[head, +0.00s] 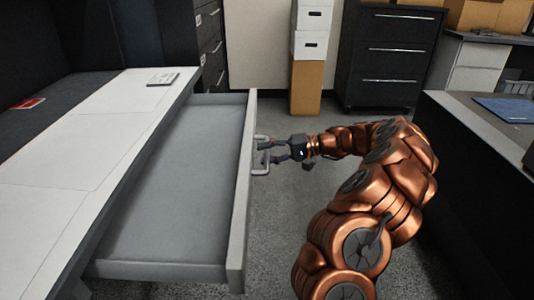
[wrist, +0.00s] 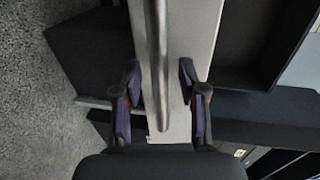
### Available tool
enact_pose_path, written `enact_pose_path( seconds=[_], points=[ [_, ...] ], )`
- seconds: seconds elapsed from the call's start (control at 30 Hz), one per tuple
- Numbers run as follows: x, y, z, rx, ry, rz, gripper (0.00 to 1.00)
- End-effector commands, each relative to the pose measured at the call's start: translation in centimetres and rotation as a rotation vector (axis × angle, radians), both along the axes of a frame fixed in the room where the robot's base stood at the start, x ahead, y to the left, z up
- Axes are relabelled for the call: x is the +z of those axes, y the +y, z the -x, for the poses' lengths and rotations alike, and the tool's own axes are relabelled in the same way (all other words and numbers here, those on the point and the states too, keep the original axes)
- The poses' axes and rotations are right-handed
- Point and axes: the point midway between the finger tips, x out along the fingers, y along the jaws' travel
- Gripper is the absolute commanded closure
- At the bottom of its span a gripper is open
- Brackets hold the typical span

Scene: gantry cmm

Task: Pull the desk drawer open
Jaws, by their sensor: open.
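The desk drawer (head: 165,195) is pulled far out from under the white desk top (head: 80,155), and its empty grey inside shows. Its front panel (head: 243,190) carries a metal bar handle (head: 262,155) on the outer face. My gripper (head: 268,152) is at the handle from the right, with its fingers open. In the wrist view, my gripper (wrist: 160,85) has one finger on each side of the handle bar (wrist: 158,60), with gaps between fingers and bar. The drawer's front panel (wrist: 200,30) lies behind the bar.
Dark cabinets (head: 388,58) and stacked white boxes (head: 310,30) on a brown carton (head: 306,88) stand at the back. A dark desk (head: 470,160) with a blue folder (head: 508,108) is at the right. Grey carpet is clear beyond my arm.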

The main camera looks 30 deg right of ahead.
Motion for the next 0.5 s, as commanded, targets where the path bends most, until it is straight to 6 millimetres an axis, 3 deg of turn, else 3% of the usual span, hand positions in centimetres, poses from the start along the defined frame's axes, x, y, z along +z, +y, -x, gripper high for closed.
enact_pose_path(
  seconds=[0.27,0.5],
  points=[
    [0.0,-0.2,0.1,0.000,0.000,0.000,0.59],
    [0.5,-2.7,1.5,-0.004,0.000,0.003,0.59]
  ],
)
